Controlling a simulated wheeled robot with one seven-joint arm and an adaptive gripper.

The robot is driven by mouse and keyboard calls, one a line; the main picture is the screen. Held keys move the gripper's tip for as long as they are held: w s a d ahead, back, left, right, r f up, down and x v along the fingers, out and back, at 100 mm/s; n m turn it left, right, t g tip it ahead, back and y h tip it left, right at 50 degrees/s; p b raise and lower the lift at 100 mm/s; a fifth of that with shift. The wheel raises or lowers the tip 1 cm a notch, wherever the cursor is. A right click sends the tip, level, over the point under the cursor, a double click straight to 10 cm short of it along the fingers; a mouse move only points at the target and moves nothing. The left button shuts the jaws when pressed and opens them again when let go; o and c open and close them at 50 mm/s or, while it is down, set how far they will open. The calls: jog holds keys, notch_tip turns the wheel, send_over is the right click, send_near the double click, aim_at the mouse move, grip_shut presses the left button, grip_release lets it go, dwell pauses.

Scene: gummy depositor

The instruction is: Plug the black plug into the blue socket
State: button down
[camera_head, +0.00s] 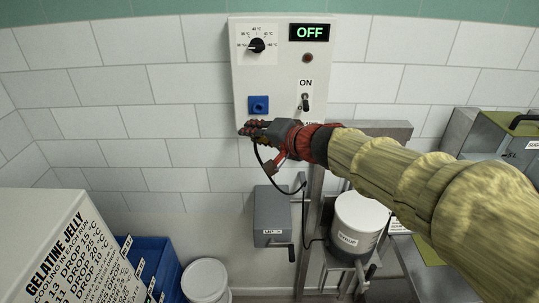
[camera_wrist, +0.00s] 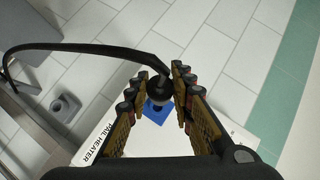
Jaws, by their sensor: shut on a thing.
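The blue socket (camera_head: 258,104) is on the front of the white control panel, at its lower left. It also shows in the wrist view (camera_wrist: 155,113), partly hidden behind the plug and fingers. My gripper (camera_head: 259,129) is just below the socket in the head view. In the wrist view my gripper (camera_wrist: 159,78) is shut on the black plug (camera_wrist: 160,86), one finger on each side. The plug looks apart from the socket; the exact gap cannot be told. The black cord (camera_wrist: 85,46) runs from the plug to the left, and hangs below my gripper in the head view.
The white panel (camera_head: 243,72) carries a dial (camera_head: 257,45), an OFF display (camera_head: 309,32) and a toggle switch (camera_head: 305,101). A grey box (camera_head: 270,212) hangs below. A white pail (camera_head: 358,222) stands to its right. Blue bins (camera_head: 152,258) and a sign (camera_head: 60,250) are at lower left.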

jog(key=shift+s+d+r+m, duration=0.1)
jog(key=shift+s+d+m, duration=0.05)
jog(key=shift+d+m, duration=0.2)
jog(key=shift+w+a+f+m+t, duration=0.3)
jog(key=shift+w+t, duration=0.1)
jog(key=shift+w, duration=0.2)
jog(key=shift+s+d+r, duration=0.25)
jog(key=shift+s, duration=0.1)
jog(key=shift+w+a+f, duration=0.15)
jog(key=shift+w, duration=0.1)
jog(key=shift+s+b, duration=0.1)
jog(key=shift+b, duration=0.25)
jog(key=shift+w+b, duration=0.95)
jog(key=shift+w, duration=2.15)
jog(key=shift+w, duration=0.15)
